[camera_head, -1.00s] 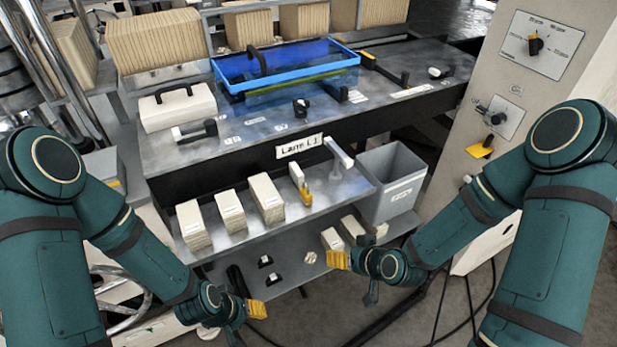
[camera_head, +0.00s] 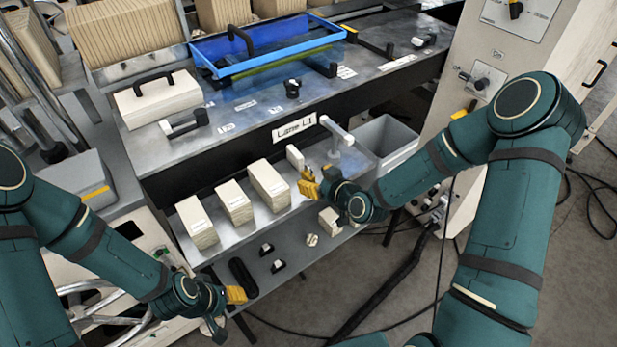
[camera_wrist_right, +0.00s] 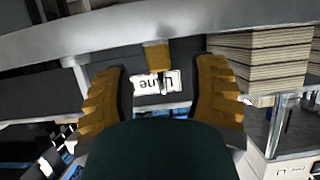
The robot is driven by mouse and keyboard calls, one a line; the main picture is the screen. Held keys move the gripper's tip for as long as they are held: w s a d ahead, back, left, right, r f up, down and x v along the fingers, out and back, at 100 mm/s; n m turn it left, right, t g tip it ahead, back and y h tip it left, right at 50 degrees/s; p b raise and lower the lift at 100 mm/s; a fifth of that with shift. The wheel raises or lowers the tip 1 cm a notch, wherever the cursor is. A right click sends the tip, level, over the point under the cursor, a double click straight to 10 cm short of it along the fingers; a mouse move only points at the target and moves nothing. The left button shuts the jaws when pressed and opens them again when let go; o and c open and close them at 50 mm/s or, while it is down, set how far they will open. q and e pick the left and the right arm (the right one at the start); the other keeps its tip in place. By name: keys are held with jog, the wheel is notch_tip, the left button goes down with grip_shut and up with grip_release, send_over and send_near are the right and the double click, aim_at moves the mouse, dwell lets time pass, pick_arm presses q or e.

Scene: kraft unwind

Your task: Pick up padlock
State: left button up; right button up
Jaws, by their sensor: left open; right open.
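The padlock (camera_wrist_right: 157,56) shows in the right wrist view as a small yellow block with a dark, thin part, in front of the upside-down lane label. It lies beyond the tips of my right gripper (camera_wrist_right: 160,85), roughly midway between its open yellow fingers, and apart from both. In the head view my right gripper (camera_head: 308,184) is at the front shelf, beside a small upright white piece (camera_head: 295,157), and I cannot make out the padlock there. My left gripper (camera_head: 236,295) is open and empty, low at the left, away from the padlock.
Several paper stacks (camera_head: 233,202) stand on the front shelf (camera_head: 225,243), left of my right gripper. A white-topped post (camera_head: 336,131) and a grey bin (camera_head: 390,140) are close on its right. The lane label (camera_head: 294,128) is on the bench front behind.

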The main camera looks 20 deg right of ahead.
aim_at(310, 176)
jog(key=x, duration=0.5)
jog(key=shift+w+a, duration=0.1)
jog(key=shift+w, duration=0.05)
grip_shut()
